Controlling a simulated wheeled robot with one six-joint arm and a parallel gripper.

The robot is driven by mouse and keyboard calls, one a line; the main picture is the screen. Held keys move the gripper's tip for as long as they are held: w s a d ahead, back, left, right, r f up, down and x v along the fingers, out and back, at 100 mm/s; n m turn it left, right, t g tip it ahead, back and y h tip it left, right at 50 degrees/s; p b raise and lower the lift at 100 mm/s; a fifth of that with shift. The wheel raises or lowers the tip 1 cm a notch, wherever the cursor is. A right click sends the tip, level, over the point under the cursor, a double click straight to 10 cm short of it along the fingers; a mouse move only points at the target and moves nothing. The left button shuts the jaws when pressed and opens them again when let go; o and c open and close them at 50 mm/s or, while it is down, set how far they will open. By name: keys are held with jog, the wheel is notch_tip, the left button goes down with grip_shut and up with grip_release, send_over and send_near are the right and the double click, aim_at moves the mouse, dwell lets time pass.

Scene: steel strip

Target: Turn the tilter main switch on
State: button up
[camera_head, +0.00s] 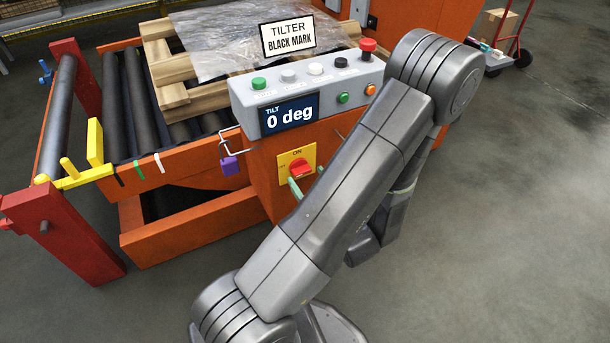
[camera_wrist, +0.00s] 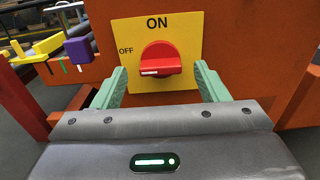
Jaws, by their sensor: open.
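The tilter main switch is a red rotary knob (camera_wrist: 161,60) on a yellow plate (camera_wrist: 187,27) on the orange cabinet front. ON is printed at the plate's top and OFF at its left. The knob's grip bar lies level, its white mark on the left, toward OFF. In the head view the knob (camera_head: 301,168) sits below the control panel. My gripper (camera_wrist: 160,70) is open and empty, its pale green fingers on either side of the knob with gaps visible. In the head view my arm hides most of the gripper and the plate's lower right.
The grey control panel (camera_head: 245,107) has several buttons and a display reading 0 deg. A purple padlock (camera_head: 230,166) hangs on a wire hook left of the switch. The roller conveyor (camera_head: 140,100) holds a wrapped pallet.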

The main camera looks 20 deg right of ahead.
aim_at(301, 170)
jog(key=shift+w+a, duration=0.1)
jog(key=shift+w, duration=1.15)
jog(key=c, duration=1)
